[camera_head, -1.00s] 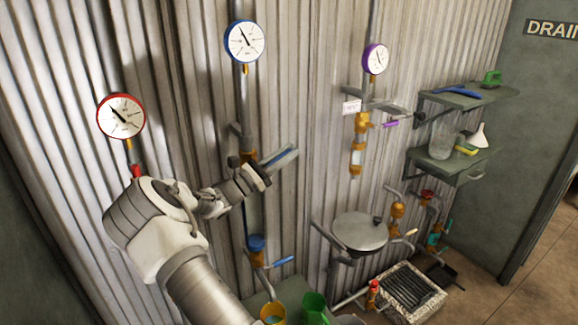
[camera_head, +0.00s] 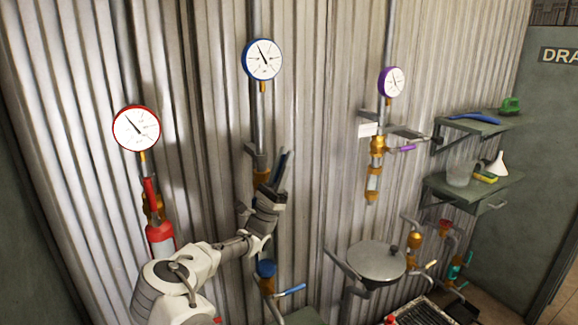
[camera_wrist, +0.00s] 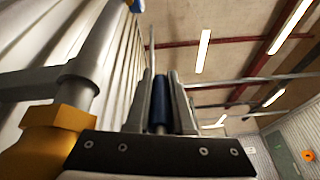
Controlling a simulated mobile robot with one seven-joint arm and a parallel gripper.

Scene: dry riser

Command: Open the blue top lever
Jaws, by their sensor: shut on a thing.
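The blue top lever (camera_wrist: 159,112) sits between the two fingers of my gripper (camera_wrist: 160,95) in the wrist view. In the head view my gripper (camera_head: 277,182) is at the brass valve (camera_head: 261,178) on the pipe under the blue-rimmed gauge (camera_head: 262,59). My gripper is shut on the lever, which points steeply up and slightly right, near the pipe's direction. The fingers and wrist hide part of the valve and much of the lever. The brass valve body also shows at left in the wrist view (camera_wrist: 48,132).
A lower blue lever (camera_head: 291,290) is on the same pipe. The red-gauge pipe (camera_head: 136,128) stands left and the purple-gauge pipe (camera_head: 391,82) right. A round lid-like disc (camera_head: 376,261) and wall shelves (camera_head: 478,128) are further right. The corrugated wall is close behind.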

